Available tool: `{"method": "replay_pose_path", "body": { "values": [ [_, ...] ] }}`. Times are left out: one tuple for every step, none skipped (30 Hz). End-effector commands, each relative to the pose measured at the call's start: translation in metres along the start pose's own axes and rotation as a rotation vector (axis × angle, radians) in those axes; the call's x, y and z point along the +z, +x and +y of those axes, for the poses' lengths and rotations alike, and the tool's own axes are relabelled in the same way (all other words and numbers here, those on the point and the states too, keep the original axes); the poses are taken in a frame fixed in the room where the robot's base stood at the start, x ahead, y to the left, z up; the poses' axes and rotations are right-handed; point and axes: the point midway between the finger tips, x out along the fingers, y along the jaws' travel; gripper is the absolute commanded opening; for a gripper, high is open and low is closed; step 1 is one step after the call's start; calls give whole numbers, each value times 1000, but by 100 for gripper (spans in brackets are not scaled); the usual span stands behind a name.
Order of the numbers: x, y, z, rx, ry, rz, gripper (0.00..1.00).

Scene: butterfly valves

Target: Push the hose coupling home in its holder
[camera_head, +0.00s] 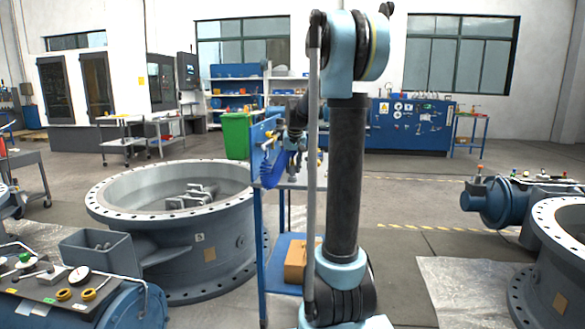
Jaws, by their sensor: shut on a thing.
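A blue hose (275,171) hangs in a loop beside a blue upright panel (262,137) on a tall blue stand. My gripper (290,146) is small and dark in this view, beside the panel at the upper end of the hose. It is shut on the hose coupling, which is too small and too covered to make out clearly. The holder on the panel cannot be told apart from the other small fittings there. Whether the coupling touches the holder cannot be seen. My own arm covers the area just to the right.
A large grey flanged valve body (180,222) stands left of the stand. A cardboard box (296,262) sits on the stand's lower shelf. A green bin (236,136) is behind. Another valve body (560,262) is at right. Open floor lies between my arm and it.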

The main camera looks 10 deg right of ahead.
Motion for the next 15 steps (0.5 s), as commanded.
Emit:
{"method": "replay_pose_path", "body": {
  "values": [
    [0, 0, 0, 0, 0, 0, 5],
    [0, 0, 0, 0, 0, 0, 5],
    [0, 1, 0, 0, 0, 0, 5],
    [0, 1, 0, 0, 0, 0, 5],
    [0, 1, 0, 0, 0, 0, 5],
    [0, 2, 0, 0, 0, 0, 5],
    [1, 2, 0, 0, 0, 0, 5],
    [1, 2, 0, 0, 0, 0, 5],
    [1, 3, 0, 0, 0, 0, 5],
    [1, 3, 0, 0, 0, 0, 5],
    [1, 3, 0, 0, 0, 0, 5],
    [1, 4, 0, 0, 0, 0, 5],
    [1, 4, 0, 0, 0, 0, 5],
    [2, 4, 0, 0, 0, 0, 5],
    [2, 4, 0, 0, 0, 0, 5]
  ]
}}
